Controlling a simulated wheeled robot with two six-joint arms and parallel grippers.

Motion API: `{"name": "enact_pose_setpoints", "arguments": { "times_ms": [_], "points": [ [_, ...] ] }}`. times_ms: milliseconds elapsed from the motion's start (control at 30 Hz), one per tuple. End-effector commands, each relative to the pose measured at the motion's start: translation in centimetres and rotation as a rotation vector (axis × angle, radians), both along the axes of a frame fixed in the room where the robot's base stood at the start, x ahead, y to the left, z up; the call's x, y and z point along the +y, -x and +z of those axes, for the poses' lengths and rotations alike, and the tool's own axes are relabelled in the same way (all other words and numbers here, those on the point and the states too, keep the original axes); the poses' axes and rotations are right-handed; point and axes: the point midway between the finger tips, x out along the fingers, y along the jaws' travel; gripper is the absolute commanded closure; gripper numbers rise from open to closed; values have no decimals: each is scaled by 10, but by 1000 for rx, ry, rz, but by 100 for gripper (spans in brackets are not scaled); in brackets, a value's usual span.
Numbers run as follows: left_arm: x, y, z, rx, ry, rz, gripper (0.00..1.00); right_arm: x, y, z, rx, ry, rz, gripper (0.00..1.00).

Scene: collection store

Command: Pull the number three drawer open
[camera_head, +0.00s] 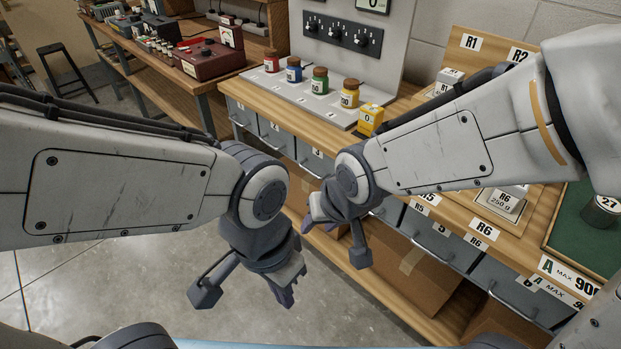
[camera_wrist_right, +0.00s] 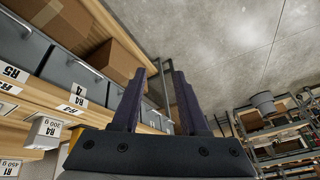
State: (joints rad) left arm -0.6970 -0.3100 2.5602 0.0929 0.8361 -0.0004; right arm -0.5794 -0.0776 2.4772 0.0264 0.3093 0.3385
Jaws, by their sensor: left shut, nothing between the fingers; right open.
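A row of grey drawers with bar handles runs under the wooden bench top. One grey drawer (camera_head: 312,161) carries a small label that looks like a 3, but it is too small to be sure; its front looks flush with its neighbours. My right gripper (camera_head: 314,215) is open in front of the bench, just below and right of that drawer and apart from it. In the right wrist view my right gripper (camera_wrist_right: 158,92) shows two parted dark fingers with no drawer handle clearly between them. My left gripper (camera_head: 284,288) is shut and empty, lower, over the floor.
Red, blue, green and yellow jars (camera_head: 320,80) stand on a grey panel on the bench top (camera_head: 257,97). A yellow block (camera_head: 369,119) sits beside them. Drawers with R labels continue rightward. A cardboard box (camera_head: 425,275) lies underneath. The floor (camera_head: 120,290) at left is clear.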

Motion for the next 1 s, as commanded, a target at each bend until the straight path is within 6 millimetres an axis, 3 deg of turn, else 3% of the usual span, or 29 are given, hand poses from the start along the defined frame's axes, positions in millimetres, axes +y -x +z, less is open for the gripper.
{"name": "enact_pose_setpoints", "arguments": {
  "times_ms": [33,300,500,700,1000],
  "points": [
    [0,0,-39,0,0,0,100,5,-29,-42,-49,-58,-85,56],
    [0,0,-133,0,0,0,100,21,-163,-124,-315,-490,-448,56],
    [0,0,-200,0,0,0,100,12,-230,-176,-443,-887,-618,56],
    [0,0,-242,0,0,0,100,-4,-260,-205,-493,-1220,-683,56],
    [0,0,-252,0,0,0,100,-8,-273,-204,-503,-1369,-687,56]
  ]
}}
